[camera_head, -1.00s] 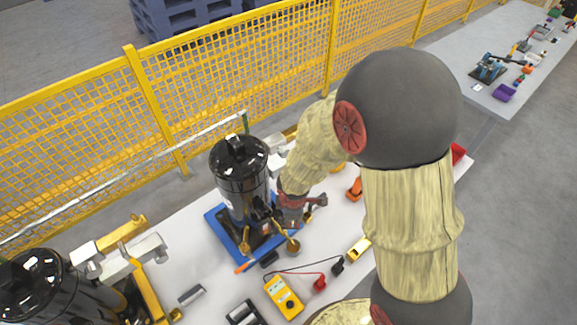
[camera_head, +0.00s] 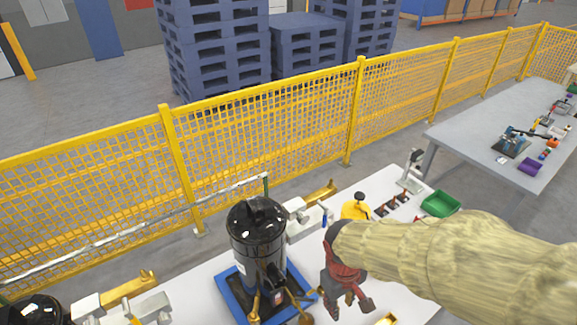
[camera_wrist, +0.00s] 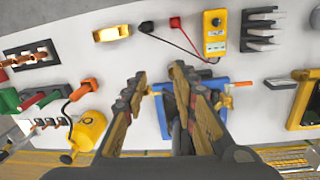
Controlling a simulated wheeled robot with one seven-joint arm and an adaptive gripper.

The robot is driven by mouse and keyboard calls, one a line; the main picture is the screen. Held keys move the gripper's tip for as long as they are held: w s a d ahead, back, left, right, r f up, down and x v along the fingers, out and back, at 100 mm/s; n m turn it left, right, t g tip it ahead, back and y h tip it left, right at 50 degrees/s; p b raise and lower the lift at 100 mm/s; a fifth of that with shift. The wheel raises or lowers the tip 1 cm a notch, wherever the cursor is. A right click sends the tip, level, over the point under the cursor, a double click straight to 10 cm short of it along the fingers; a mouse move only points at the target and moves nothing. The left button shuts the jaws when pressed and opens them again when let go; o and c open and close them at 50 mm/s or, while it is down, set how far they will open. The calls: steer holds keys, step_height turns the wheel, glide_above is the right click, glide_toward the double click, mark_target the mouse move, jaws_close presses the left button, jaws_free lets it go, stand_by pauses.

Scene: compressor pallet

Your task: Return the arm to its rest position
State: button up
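My gripper (camera_head: 350,300) hangs over the white table at the end of my padded arm, which reaches in from the right. It is just right of the black compressor (camera_head: 257,240) in the head view. In the wrist view my gripper's two fingers (camera_wrist: 158,73) are spread apart with nothing held between them. The compressor stands upright on a blue pallet (camera_head: 229,289). Part of the blue pallet (camera_wrist: 238,97) shows behind and beside the fingers in the wrist view.
A yellow mesh fence (camera_head: 270,115) runs behind the table. A green bin (camera_head: 440,204) and a yellow rounded item (camera_head: 355,210) lie at the back right. A yellow meter (camera_wrist: 215,32) with leads lies on the table. A second table (camera_head: 480,125) stands at the far right.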

steer(key=s+d+r+m+t+b, duration=0.2)
steer(key=s+d+r+b, duration=0.1)
steer(key=r, duration=0.3)
steer(key=s+d+r+m+t+y+b, duration=0.1)
steer(key=s+d+r+m+t+b, duration=0.1)
steer(key=r, duration=0.5)
steer(key=shift+s+d+m+t+b, duration=0.45)
steer(key=shift+d+m+t, duration=0.1)
steer(key=shift+m+t, duration=0.2)
